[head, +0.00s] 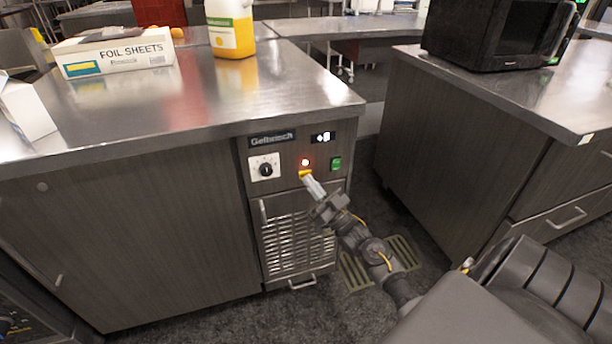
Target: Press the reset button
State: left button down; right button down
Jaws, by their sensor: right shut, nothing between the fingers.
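The control panel on the front of the grey counter carries a small glowing red round light or button (305,161) and a green switch (336,163) to its right. No reset label is readable on either. My right gripper (306,175) reaches up from the lower right, shut and empty. Its yellow tip is just below the red light; I cannot tell whether it touches the panel. A black knob (266,170) on a white plate is to the left, and a small lit display (323,137) is above. My left gripper is not in view.
A vent grille (283,243) lies below the panel. On the countertop (220,95) stand a foil sheets box (117,55) and a yellow bottle (231,30). A second counter (450,150) with a black microwave (495,32) stands to the right, across a narrow gap.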

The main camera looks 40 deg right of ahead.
jog(key=shift+w+d, duration=0.1)
jog(key=shift+w, duration=0.2)
jog(key=shift+s, duration=0.15)
dwell(0.5)
jog(key=shift+s+a+p, duration=0.3)
jog(key=shift+s+p, duration=0.1)
jog(key=shift+s, duration=0.25)
jog(key=s+p, duration=0.1)
jog(key=s+a, duration=0.1)
jog(key=s, duration=0.1)
jog(key=s+p, duration=0.1)
jog(key=shift+s+a+p, duration=0.3)
jog(key=shift+s, duration=0.05)
dwell(0.6)
